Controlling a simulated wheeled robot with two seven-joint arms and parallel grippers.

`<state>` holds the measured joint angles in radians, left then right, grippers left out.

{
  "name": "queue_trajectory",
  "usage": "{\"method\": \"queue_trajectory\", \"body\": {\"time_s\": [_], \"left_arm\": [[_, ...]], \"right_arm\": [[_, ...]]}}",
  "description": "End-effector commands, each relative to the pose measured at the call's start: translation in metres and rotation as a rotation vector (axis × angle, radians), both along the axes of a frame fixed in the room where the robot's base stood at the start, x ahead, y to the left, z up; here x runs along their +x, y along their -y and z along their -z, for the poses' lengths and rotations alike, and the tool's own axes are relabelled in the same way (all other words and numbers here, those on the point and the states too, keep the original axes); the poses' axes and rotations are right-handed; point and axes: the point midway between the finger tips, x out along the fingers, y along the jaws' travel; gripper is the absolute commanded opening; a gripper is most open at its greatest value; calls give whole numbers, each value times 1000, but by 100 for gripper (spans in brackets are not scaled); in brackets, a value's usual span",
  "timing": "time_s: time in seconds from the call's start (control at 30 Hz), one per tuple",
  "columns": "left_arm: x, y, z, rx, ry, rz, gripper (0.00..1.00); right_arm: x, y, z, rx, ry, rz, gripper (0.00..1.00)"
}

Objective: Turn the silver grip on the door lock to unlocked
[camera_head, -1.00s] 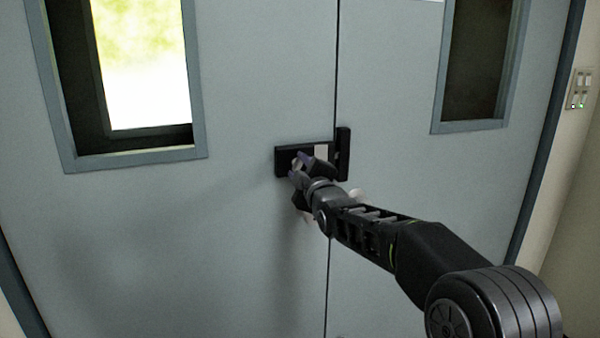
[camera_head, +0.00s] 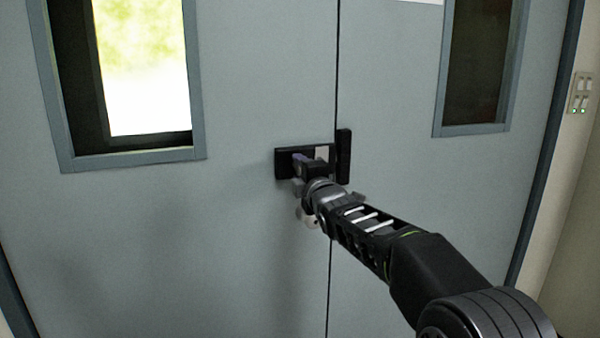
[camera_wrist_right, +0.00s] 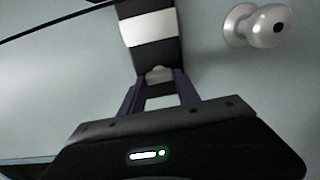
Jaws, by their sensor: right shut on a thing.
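The door lock (camera_head: 283,164) is a black horizontal plate with a pale label, fixed on the left door beside the seam, with a black upright piece (camera_head: 344,150) on the right door. In the right wrist view the lock (camera_wrist_right: 155,57) shows as a black band with white patches. My right gripper (camera_head: 299,162) is at the lock's left part. In the right wrist view its two purple fingers (camera_wrist_right: 160,84) are shut on the small silver grip (camera_wrist_right: 158,74). The gripper hides most of the grip in the head view. My left gripper is not in view.
A round silver door knob (camera_wrist_right: 258,27) stands out beside the lock in the right wrist view. The double doors (camera_head: 250,240) are flat, with a window in each. A switch panel (camera_head: 580,93) is on the right wall.

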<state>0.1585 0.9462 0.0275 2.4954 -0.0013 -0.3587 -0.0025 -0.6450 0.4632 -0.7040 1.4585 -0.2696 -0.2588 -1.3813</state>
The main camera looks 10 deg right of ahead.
Motion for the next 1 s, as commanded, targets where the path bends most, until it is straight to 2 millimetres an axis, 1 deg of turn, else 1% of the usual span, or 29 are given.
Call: {"method": "queue_trajectory", "body": {"time_s": [0.17,0.2,0.43,0.47,0.77,0.87,1.0], "left_arm": [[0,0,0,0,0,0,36],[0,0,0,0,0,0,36],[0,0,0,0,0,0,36],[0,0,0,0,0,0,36],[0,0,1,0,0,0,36],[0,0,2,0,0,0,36],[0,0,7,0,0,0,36]], "right_arm": [[0,0,1,-4,-3,-1,0],[0,0,2,-4,-3,-1,40],[0,0,1,-2,-2,-1,59],[0,0,1,-2,-2,0,60],[-2,0,0,0,0,0,60],[-7,-1,0,-1,1,-2,60],[-23,0,1,2,1,-3,60]]}}
